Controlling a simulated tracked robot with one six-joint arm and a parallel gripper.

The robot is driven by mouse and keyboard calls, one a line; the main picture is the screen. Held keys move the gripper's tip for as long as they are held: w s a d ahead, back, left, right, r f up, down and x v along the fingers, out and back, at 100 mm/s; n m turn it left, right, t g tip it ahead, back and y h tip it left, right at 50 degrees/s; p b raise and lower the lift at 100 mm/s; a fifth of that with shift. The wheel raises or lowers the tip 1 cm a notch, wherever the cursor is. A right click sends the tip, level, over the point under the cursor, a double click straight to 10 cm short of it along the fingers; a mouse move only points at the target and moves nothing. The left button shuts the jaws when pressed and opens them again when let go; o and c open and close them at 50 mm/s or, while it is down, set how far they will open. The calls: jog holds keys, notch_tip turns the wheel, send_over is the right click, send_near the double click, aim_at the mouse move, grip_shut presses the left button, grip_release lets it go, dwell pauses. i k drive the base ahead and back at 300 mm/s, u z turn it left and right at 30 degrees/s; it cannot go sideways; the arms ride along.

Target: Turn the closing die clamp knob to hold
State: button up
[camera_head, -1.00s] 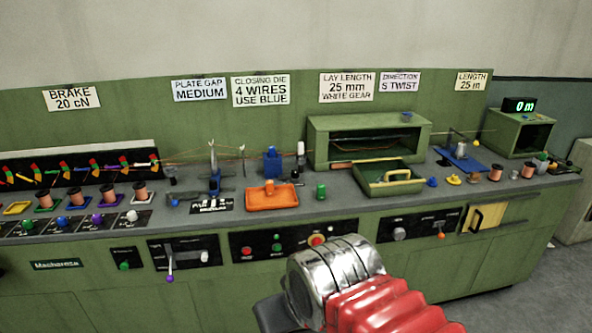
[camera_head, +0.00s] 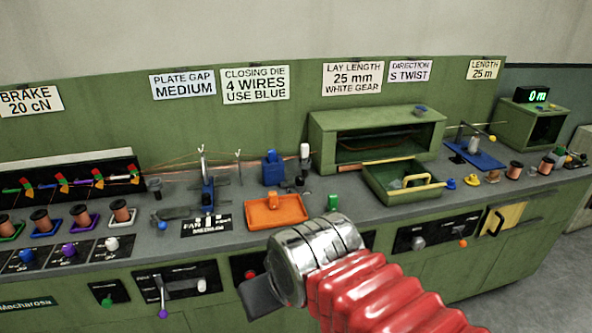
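A sign reading "CLOSING DIE 4 WIRES USE BLUE" (camera_head: 255,84) hangs on the green back panel. Below it on the bench stands a blue block (camera_head: 272,168), with small dark parts at its right foot. A white-topped upright piece (camera_head: 304,153) stands just right of it. Which part is the clamp knob, and its setting, are too small to tell. My gripper (camera_head: 262,297) shows only as a dark piece beyond my silver wrist, low in front of the bench and apart from the block. Its fingers cannot be made out.
An orange tray (camera_head: 276,212) lies in front of the blue block, with a small green piece (camera_head: 333,202) at its right. A green open drawer (camera_head: 375,188) stands right of that. Wires run low across the bench from the left.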

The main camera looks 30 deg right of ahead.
aim_at(300, 180)
jog(key=u, duration=0.05)
jog(key=i, duration=0.9)
